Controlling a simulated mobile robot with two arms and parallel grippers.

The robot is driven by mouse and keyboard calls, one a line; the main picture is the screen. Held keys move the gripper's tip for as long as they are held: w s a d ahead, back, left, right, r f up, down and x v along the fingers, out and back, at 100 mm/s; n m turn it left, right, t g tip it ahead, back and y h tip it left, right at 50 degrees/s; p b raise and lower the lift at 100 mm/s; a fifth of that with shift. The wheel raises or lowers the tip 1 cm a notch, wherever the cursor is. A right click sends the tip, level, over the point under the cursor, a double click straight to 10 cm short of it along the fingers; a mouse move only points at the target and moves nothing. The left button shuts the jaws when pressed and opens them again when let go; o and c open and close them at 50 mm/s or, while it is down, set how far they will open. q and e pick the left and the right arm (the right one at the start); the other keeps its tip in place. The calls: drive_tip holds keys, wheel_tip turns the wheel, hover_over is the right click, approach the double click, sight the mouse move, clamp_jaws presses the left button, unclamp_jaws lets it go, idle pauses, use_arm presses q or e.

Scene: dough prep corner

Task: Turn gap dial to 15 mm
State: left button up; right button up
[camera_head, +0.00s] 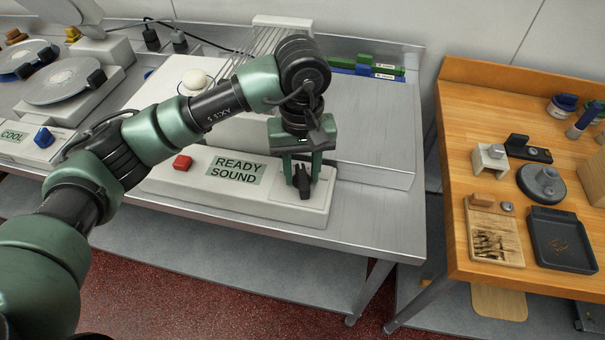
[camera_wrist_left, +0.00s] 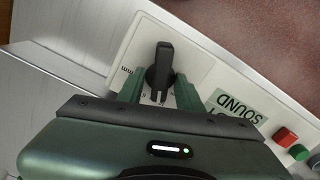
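The gap dial is a black knob (camera_head: 303,184) at the right end of the white control panel (camera_head: 260,208). It also shows in the wrist view as an upright black bar (camera_wrist_left: 160,63) on a pale plate with a "mm" marking. Its exact setting cannot be read. My left gripper (camera_head: 301,168) is above the dial, pointing down. In the wrist view its two green fingers (camera_wrist_left: 158,92) stand apart on either side of the knob's near end, with visible gaps. My right gripper is not in view.
Left of the dial are a "READY SOUND" display (camera_head: 235,169) and a red button (camera_head: 182,162). A green button (camera_wrist_left: 299,152) shows in the wrist view. A wooden table (camera_head: 450,180) with trays and small tools stands at right. Floor in front is clear.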

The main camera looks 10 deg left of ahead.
use_arm(q)
clamp_jaws()
drive_tip(key=shift+f+n+b, duration=0.15)
drive_tip(key=shift+n+b, duration=0.25)
drive_tip(key=shift+n, duration=0.2)
drive_tip(key=shift+n+b, duration=0.3)
drive_tip(key=shift+n, duration=0.8)
drive_tip(key=shift+n+b, duration=0.5)
drive_tip(key=shift+n, duration=1.2)
